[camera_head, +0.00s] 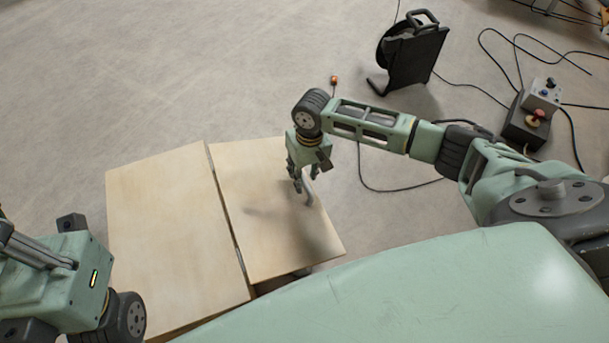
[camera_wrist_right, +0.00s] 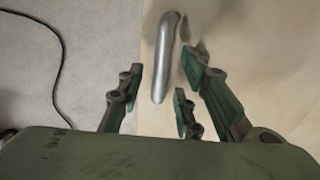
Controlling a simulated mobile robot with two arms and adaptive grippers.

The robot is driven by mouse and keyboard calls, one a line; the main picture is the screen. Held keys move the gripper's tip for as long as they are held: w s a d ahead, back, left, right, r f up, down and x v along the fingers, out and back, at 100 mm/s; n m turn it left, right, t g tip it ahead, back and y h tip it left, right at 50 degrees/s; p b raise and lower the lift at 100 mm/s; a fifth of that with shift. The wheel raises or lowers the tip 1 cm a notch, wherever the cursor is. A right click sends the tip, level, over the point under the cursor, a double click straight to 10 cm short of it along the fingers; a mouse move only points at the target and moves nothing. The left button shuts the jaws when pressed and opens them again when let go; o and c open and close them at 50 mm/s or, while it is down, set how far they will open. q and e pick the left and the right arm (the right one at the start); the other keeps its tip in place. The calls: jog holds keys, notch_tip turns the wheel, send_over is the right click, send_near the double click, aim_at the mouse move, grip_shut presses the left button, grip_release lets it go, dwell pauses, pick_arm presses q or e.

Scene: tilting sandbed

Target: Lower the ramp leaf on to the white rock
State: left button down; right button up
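The ramp leaf (camera_head: 258,185) is the pale wooden panel on the right of a two-panel board. It carries a grey metal bar handle (camera_head: 307,190) near its right edge, which also shows in the right wrist view (camera_wrist_right: 166,55). My right gripper (camera_head: 296,174) is over the leaf at the handle. In the right wrist view its fingers (camera_wrist_right: 158,82) are spread, with the handle's near end between them; I cannot tell whether they touch it. The white rock is not visible. My left arm shows at the lower left; its gripper fingers are out of view.
A second wooden panel (camera_head: 165,225) lies left of the leaf across a narrow gap. A black cable reel (camera_head: 410,55) stands behind, and a control box (camera_head: 530,115) with loose cables lies at the right. The floor at the upper left is clear.

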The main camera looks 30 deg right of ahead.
grip_shut()
dwell(0.6)
